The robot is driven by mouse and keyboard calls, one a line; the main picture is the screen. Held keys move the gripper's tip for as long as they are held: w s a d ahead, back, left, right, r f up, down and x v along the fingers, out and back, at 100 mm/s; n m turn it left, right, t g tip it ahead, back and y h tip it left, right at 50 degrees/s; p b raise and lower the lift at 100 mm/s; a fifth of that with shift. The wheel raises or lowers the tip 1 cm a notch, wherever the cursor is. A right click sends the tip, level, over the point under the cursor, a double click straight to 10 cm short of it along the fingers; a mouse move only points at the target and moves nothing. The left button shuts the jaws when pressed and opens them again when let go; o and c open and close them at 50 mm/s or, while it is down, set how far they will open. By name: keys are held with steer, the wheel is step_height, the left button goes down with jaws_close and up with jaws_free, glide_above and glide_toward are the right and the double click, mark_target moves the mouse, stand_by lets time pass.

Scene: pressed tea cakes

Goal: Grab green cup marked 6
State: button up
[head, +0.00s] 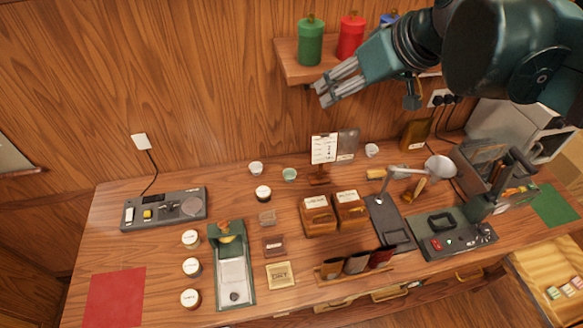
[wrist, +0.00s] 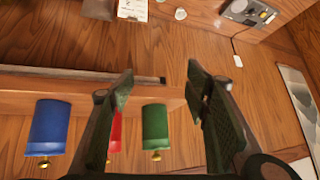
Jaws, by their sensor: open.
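A small pale green cup (head: 289,174) stands on the table left of the card stand. I cannot read a number on it. My gripper (head: 320,93) is open and empty, high above the table, just below and in front of the wall shelf. In the wrist view its two fingers (wrist: 162,95) are spread apart with nothing between them. A small pale cup (wrist: 180,13) shows at the top of the wrist view; I cannot tell which one.
The wall shelf (head: 290,72) holds green (head: 311,42), red (head: 350,38) and blue canisters (wrist: 49,130) close to my arm. The card stand (head: 323,150) rises right of the pale green cup.

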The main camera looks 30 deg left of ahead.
steer(key=s+a+r+n+g+y+p, duration=0.1)
steer(key=a+r+n, duration=0.1)
steer(key=a, duration=0.6)
steer(key=s+a+r+n+g+p, duration=0.1)
steer(key=s+a+r, duration=0.1)
steer(key=a, duration=0.6)
steer(key=s+a+f+n+g+y+b, duration=0.1)
steer(key=s+a+f+n+g+b, duration=0.2)
steer(key=a+f, duration=0.75)
steer(key=s+a+f+n+g+b, duration=0.1)
steer(key=s+a+f+n+b, duration=0.2)
steer(key=a+f, duration=0.75)
steer(key=w+d+f+n+t+h+b, duration=0.1)
steer(key=w+d+f+n+h+b, duration=0.15)
steer(key=f, duration=0.35)
steer(key=w+d+f+n+t+h+b, duration=0.1)
steer(key=w+d+f+n+h+b, duration=0.2)
steer(key=f, duration=0.4)
steer(key=w+d+f+n+t+h+b, duration=0.1)
steer(key=d+f+n+b, duration=0.15)
steer(key=d+f, duration=0.3)
steer(key=w+d+f+n+t+h+p, duration=0.1)
steer(key=w+d+f+n+h+p, duration=0.2)
steer(key=w+d+p, duration=0.4)
steer(key=shift+w+d+f+t+h+p, duration=0.15)
steer(key=shift+d+f+t+h+p, duration=0.3)
steer(key=shift+p, duration=0.75)
